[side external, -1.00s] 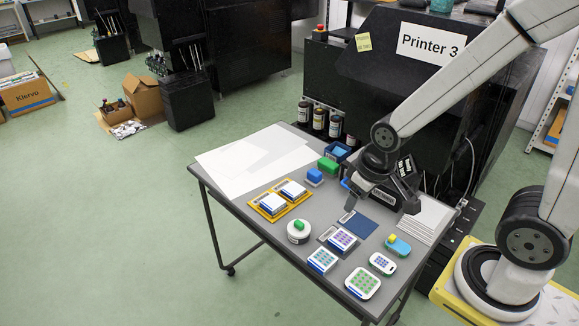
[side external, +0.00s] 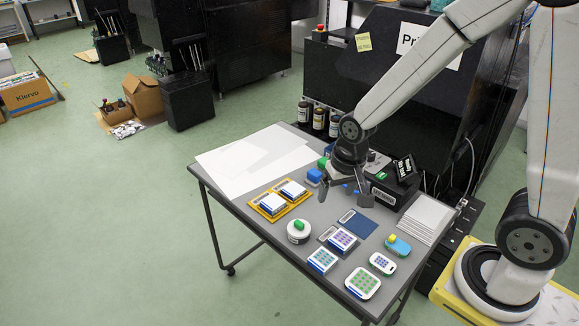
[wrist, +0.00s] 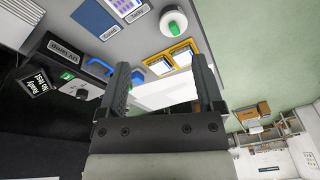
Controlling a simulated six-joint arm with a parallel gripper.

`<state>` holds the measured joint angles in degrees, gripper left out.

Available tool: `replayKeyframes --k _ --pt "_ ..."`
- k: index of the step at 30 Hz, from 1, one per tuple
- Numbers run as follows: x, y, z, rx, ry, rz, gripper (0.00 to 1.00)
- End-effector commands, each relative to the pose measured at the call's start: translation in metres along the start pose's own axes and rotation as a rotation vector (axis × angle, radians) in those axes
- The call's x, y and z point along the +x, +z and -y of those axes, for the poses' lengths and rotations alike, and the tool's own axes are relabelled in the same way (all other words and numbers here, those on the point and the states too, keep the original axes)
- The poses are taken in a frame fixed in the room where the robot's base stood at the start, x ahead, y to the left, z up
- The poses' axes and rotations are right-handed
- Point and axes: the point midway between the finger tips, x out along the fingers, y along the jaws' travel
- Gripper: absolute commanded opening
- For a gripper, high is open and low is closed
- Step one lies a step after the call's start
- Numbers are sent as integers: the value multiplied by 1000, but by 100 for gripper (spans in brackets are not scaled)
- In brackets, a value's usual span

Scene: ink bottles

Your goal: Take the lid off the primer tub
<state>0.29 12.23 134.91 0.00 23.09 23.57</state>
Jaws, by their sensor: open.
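A round white tub with a green knob on its lid, which I take for the primer tub (side external: 299,232), stands upright on the grey table. The lid sits on it. It also shows at the top of the wrist view (wrist: 173,24), beyond my fingertips. My gripper (side external: 345,199) is open and empty, above the table behind and to the right of the tub, apart from it. In the wrist view my gripper (wrist: 160,64) has its two fingers spread with nothing between them.
Patterned pads (side external: 322,260) lie in front and to the right. A dark box (side external: 392,190) and blue and green items stand near my gripper. White sheets (side external: 255,160) cover the far left.

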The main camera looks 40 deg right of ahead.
Motion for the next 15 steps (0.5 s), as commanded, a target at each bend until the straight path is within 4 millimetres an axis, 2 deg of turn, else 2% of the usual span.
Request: replayKeyframes --k 6,15 --pt "30 -32 12 318 28 43 85" --pt "80 -68 25 759 85 84 85"
